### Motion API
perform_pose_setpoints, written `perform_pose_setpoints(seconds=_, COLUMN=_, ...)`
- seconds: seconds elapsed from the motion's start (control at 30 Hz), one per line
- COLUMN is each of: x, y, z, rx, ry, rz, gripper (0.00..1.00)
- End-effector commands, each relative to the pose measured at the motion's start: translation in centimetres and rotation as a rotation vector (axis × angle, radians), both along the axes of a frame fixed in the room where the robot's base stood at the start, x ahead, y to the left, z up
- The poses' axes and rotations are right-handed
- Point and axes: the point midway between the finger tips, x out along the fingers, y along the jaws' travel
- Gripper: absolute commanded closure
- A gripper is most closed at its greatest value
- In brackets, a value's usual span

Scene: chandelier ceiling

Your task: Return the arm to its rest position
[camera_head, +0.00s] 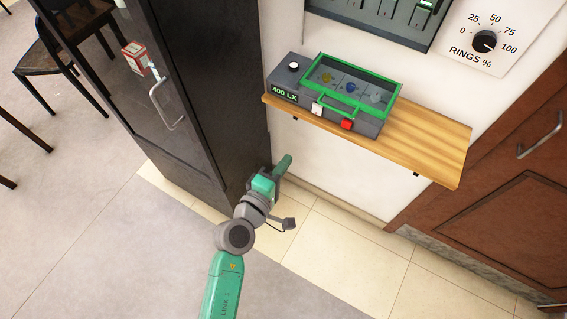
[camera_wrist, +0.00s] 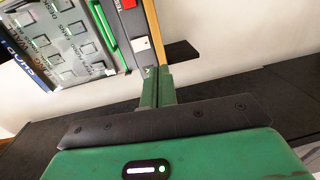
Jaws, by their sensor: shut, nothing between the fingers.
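My gripper (camera_wrist: 157,82) shows in the wrist view as two narrow green fingers beyond a dark plate and a green body. The fingers are together with nothing between them. In the head view my arm (camera_head: 236,238) reaches up from the bottom edge, bent at grey joints. Its green far end is low, beside the black cabinet and below the wooden shelf. In the wrist view the fingers point towards the shelf edge and wall, with no contact visible.
The wooden shelf (camera_head: 432,147) carries a grey box (camera_head: 290,90) with a green-framed lid (camera_head: 393,96). A tall black cabinet (camera_head: 225,100) stands at left of the shelf, a brown cabinet (camera_head: 500,225) at right. Chairs (camera_head: 45,65) are far left. The floor (camera_head: 110,260) at lower left is clear.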

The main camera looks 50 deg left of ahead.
Motion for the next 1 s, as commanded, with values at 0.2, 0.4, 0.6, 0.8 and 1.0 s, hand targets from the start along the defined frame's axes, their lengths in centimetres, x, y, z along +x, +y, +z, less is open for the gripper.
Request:
perform_pose_setpoints(seconds=0.2, x=0.0, y=0.0, z=0.0, rx=0.000, ry=0.000, rz=0.000, gripper=1.00)
perform_pose_setpoints(seconds=0.4, x=0.0, y=0.0, z=0.0, rx=-0.001, ry=0.000, rz=0.000, gripper=1.00)
perform_pose_setpoints(seconds=0.6, x=1.1, y=-0.7, z=1.7, rx=0.051, ry=-0.003, rz=-0.028, gripper=1.00)
perform_pose_setpoints(seconds=0.8, x=7.6, y=-7.6, z=15.3, rx=0.515, ry=-0.030, rz=-0.186, gripper=1.00)
perform_pose_setpoints(seconds=1.0, x=9.5, y=-17.6, z=30.6, rx=1.033, ry=-0.111, rz=-0.211, gripper=1.00)
